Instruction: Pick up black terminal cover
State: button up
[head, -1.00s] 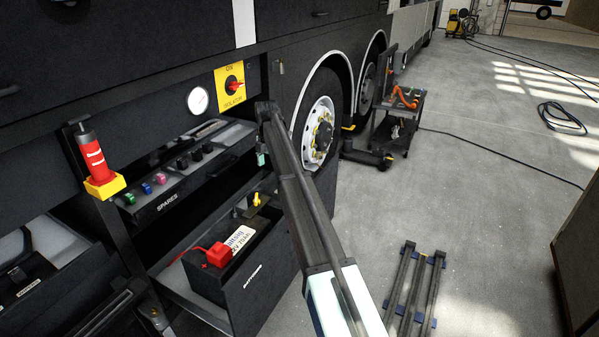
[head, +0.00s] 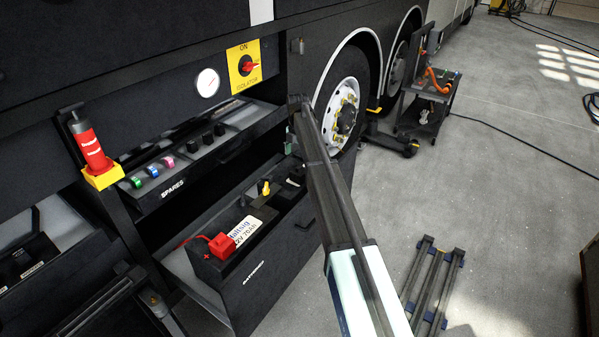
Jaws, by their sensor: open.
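A battery (head: 236,257) sits in the pulled-out drawer below. It has a red cover (head: 222,246) on its near terminal and a yellow-topped piece (head: 265,187) farther back. My arm crosses the right of the drawer and bends down beyond its far end. My gripper is hidden behind the arm and the drawer area.
A red cylinder in a yellow holder (head: 103,177) stands at the shelf's left end. A yellow isolator panel (head: 244,66) and a gauge (head: 208,83) are above. A tool cart (head: 430,105) stands by the wheels. A rail frame (head: 432,285) lies on the floor at right.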

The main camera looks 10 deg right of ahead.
aim_at(299, 167)
jog(key=shift+w+d+f+p, duration=0.15)
jog(key=shift+f+p, duration=0.5)
jog(key=shift+f, duration=1.45)
jog(key=shift+d+f+p, duration=0.2)
jog(key=shift+f+p, duration=0.4)
jog(key=shift+f, duration=1.5)
jog(key=c, duration=1.2)
